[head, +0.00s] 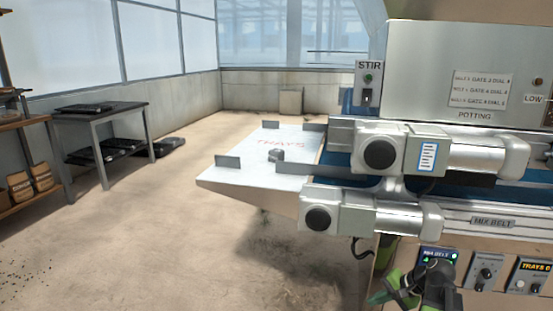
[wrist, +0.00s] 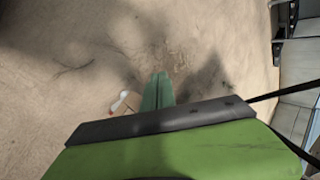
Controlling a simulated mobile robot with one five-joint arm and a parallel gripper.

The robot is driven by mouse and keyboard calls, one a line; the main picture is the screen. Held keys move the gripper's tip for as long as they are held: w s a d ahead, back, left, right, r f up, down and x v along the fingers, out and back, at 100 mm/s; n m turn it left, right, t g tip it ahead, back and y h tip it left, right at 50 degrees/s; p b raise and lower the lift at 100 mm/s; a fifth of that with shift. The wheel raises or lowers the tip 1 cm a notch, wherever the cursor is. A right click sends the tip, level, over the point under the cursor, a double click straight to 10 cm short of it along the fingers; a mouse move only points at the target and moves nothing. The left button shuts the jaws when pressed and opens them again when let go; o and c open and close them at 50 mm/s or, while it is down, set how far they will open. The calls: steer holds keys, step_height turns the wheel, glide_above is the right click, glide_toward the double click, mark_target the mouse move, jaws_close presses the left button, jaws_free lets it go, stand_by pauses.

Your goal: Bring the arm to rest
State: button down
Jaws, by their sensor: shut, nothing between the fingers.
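My gripper (head: 378,298) shows at the bottom of the head view, low in front of the machine's control panel, with its green fingers toward the left. In the wrist view my gripper's green fingers (wrist: 158,90) lie together and are shut, with nothing between them. Beyond them is bare sandy floor. Part of my arm is cut off by the bottom edge of the head view.
Two motors (head: 372,215) jut out above. A white tray table (head: 240,178) stands left of them. Open floor (head: 150,240) lies left.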

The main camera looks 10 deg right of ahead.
steer(key=s+a+n+g+h+p, duration=0.25)
steer(key=a+n, duration=0.25)
steer(key=a, duration=0.7)
steer(key=s+a+n+g+h+p, duration=0.1)
steer(key=a+n+g+h+p, duration=0.3)
steer(key=a, duration=0.8)
step_height(320, 180, up, 37)
steer(key=d+n+t+y+p, duration=0.1)
steer(key=p, duration=3.4)
steer(key=shift+w+r, duration=0.2)
steer(key=shift+w, duration=0.15)
